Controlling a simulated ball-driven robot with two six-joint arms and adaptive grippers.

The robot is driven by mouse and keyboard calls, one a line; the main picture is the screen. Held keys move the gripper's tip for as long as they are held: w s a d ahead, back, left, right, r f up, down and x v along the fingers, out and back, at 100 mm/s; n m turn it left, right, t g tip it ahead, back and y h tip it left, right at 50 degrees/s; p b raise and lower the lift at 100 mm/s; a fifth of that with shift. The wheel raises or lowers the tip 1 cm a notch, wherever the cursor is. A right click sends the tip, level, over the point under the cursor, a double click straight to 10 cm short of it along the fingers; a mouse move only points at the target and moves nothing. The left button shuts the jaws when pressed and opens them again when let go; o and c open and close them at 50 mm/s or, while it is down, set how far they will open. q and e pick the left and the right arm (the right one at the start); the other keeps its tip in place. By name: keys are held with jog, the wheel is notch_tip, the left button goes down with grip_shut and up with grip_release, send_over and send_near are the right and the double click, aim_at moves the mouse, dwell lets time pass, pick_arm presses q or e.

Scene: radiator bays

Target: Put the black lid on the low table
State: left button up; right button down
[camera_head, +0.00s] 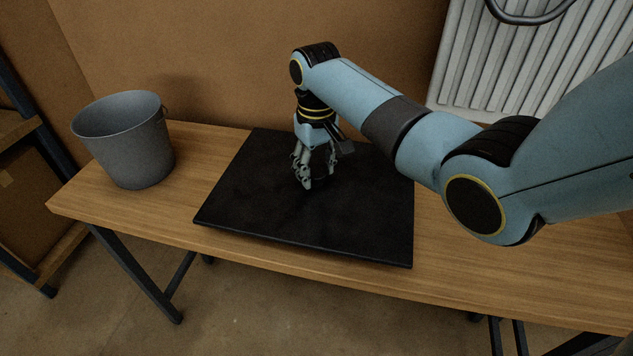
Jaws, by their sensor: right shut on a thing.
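The black lid (330,225) is a wide, flat, dark rectangular slab at the middle of the wooden table (480,280). It lies flat on or just over the top, and I cannot tell if it touches. The fingers partly hide that part. My left gripper is not in view.
A grey bucket (130,155) stands on the table's left end. A white radiator (500,70) is on the back right, with a dark curved bar in front of it. A brown wall stands behind the table. A shelf rack (20,130) is at the left.

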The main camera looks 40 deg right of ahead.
aim_at(316, 182)
jog(key=shift+f, duration=1.95)
jog(key=shift+f, duration=0.1)
jog(key=c, duration=0.6)
grip_release()
jog(key=shift+c, duration=0.2)
jog(key=shift+r, duration=0.2)
notch_tip(316, 182, up, 12)
jog(key=shift+f+p, duration=0.1)
jog(key=shift+p, duration=0.35)
